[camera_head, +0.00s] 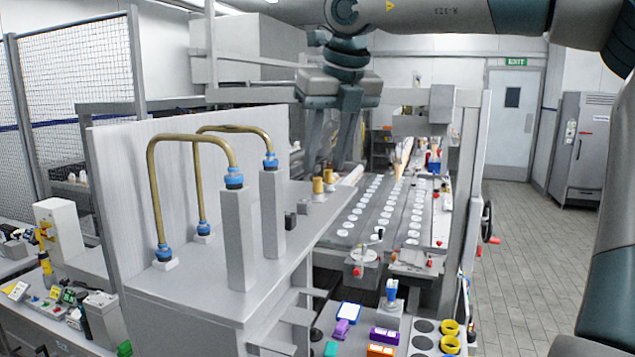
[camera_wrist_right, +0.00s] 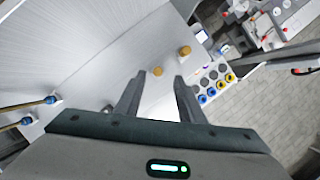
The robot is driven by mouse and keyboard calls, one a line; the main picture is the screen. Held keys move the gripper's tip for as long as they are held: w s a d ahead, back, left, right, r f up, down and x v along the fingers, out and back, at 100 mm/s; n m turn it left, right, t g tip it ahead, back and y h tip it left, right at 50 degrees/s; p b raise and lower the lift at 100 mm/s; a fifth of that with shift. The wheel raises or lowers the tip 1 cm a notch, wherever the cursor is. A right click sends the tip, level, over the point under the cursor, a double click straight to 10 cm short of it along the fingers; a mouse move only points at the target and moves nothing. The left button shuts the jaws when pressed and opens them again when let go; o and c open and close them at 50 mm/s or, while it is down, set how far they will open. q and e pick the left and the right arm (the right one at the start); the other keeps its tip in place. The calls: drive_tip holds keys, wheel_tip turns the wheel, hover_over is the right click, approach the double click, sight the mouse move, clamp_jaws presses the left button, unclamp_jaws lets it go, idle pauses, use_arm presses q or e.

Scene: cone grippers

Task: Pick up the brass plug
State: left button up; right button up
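Two small brass plugs stand close together on the grey bench top. The nearer one (camera_head: 318,186) and the farther one (camera_head: 329,177) are below my right gripper (camera_head: 327,158) in the head view. In the right wrist view the right gripper (camera_wrist_right: 159,77) is open and empty. The fingers appear to be above the plugs, but the exact gap is hard to tell. My left gripper is not in view.
Two bent brass pipes (camera_head: 199,138) with blue fittings and two grey posts (camera_head: 239,240) stand on the bench to the left. A small dark block (camera_head: 290,221) lies near the posts. A conveyor with white discs (camera_head: 358,217) runs to the right, with a cup rack (camera_head: 424,326) in front.

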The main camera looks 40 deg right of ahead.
sight(318, 179)
drive_tip(key=p+x, duration=0.1)
drive_tip(key=x, duration=0.1)
drive_tip(key=shift+w+a+f+p, duration=0.1)
drive_tip(key=shift+w+f+p, duration=0.25)
drive_tip(key=shift+p, duration=0.05)
drive_tip(key=shift+w+f, duration=0.15)
drive_tip(key=shift+f, duration=0.35)
clamp_jaws()
